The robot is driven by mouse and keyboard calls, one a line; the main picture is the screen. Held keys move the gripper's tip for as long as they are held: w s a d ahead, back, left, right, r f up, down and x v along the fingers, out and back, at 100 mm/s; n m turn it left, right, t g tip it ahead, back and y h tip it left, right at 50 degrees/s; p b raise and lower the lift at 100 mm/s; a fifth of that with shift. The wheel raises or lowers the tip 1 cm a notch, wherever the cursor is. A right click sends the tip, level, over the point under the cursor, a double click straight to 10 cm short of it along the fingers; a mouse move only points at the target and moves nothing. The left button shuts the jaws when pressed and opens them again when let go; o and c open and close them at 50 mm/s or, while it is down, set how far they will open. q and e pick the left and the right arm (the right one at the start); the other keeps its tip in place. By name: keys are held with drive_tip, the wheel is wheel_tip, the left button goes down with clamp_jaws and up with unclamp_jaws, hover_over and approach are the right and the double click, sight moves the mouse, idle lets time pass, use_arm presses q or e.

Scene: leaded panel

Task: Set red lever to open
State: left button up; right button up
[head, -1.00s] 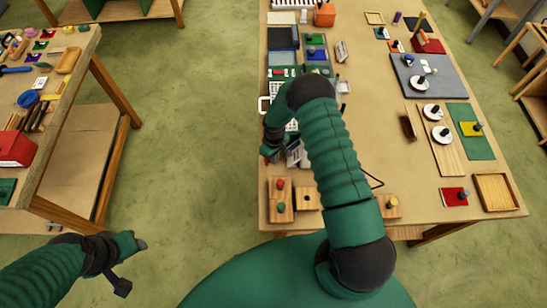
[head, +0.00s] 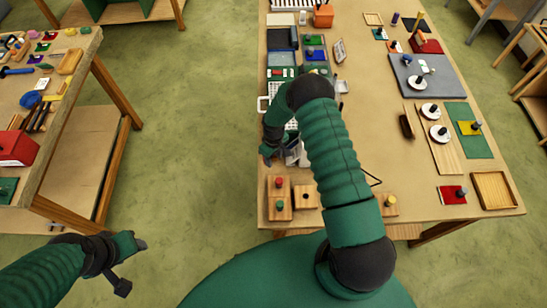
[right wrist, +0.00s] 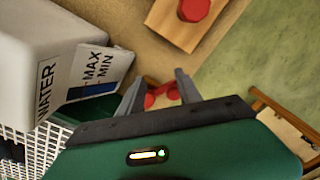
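Red parts, likely the red lever (right wrist: 163,92), show between the fingers of my right gripper (right wrist: 157,90) in the right wrist view. The fingers stand apart on either side of the red; whether they touch it I cannot tell. In the head view my right gripper (head: 268,154) is at the table's left edge, beside a white device (head: 296,153) partly hidden by my arm. The lever is not clear there. My left gripper (head: 138,244) hangs over the floor at lower left, apart from everything; its fingers are too small to judge.
A white tank (right wrist: 50,60) marked WATER, MAX and MIN stands close left of the right gripper, with a white grid (right wrist: 30,145) below it. A wooden block (head: 279,208) with a red knob sits nearby. Green floor (head: 190,140) lies open left of the table.

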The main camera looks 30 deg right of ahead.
drive_tip(key=shift+w+a, duration=0.1)
drive_tip(key=shift+w, duration=0.05)
drive_tip(key=shift+w+r, duration=0.1)
wheel_tip(320, 180, up, 16)
drive_tip(key=b, duration=0.5)
drive_tip(key=shift+r+b, duration=0.25)
drive_tip(key=shift+b, duration=0.05)
